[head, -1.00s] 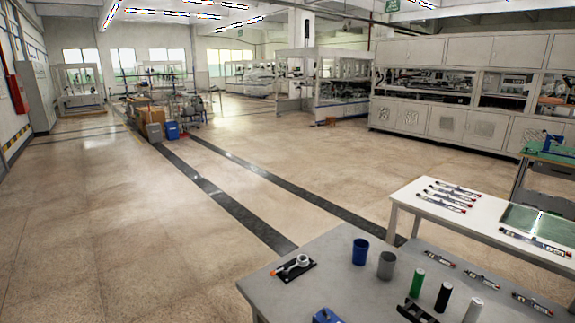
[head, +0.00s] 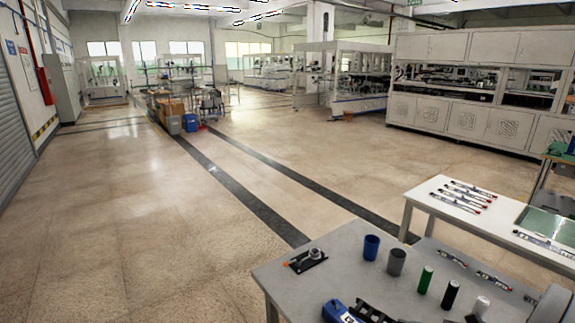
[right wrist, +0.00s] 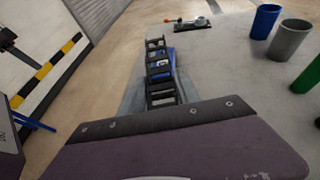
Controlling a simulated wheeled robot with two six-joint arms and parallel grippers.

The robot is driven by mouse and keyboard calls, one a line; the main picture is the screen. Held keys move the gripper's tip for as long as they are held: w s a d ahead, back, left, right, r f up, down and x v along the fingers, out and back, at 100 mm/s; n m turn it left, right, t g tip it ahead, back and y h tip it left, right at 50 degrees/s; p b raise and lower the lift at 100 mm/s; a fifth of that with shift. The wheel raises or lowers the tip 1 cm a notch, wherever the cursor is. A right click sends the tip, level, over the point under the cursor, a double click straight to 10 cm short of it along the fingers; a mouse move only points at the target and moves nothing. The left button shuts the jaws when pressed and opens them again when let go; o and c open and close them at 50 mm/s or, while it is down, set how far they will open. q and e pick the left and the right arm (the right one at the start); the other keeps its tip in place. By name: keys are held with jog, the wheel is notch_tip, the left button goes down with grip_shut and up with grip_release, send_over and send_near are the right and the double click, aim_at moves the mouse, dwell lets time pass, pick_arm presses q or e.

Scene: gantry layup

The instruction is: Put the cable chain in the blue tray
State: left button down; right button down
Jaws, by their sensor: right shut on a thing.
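The cable chain (right wrist: 160,72) is a black, ladder-like strip. In the right wrist view it stretches away from my right gripper (right wrist: 160,104), which is shut on its near end. In the head view part of the chain (head: 372,312) shows at the bottom edge, beside a blue object (head: 338,312) with a white marking. The blue object also shows behind the chain in the right wrist view (right wrist: 172,64). It is partly hidden and cut off, so I cannot tell whether it is the blue tray.
A white table (head: 420,200) with pen-like parts stands behind. The floor to the left is open.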

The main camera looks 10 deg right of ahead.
jog(key=a+f+n+g, duration=0.1)
jog(key=a, duration=0.4)
jog(key=a+f+n+y+p, duration=0.1)
jog(key=a+f, duration=0.1)
jog(key=a, duration=0.4)
jog(key=a+f+g+y+p, duration=0.1)
jog(key=a, duration=0.5)
jog(key=shift+w+f+n+g, duration=0.2)
jog(key=shift+w+n+g, duration=0.1)
jog(key=shift+w+n, duration=0.1)
jog(key=shift+d+f, duration=0.1)
jog(key=shift+f, duration=0.2)
jog(key=shift+d+f, duration=0.1)
jog(key=shift+d, duration=0.05)
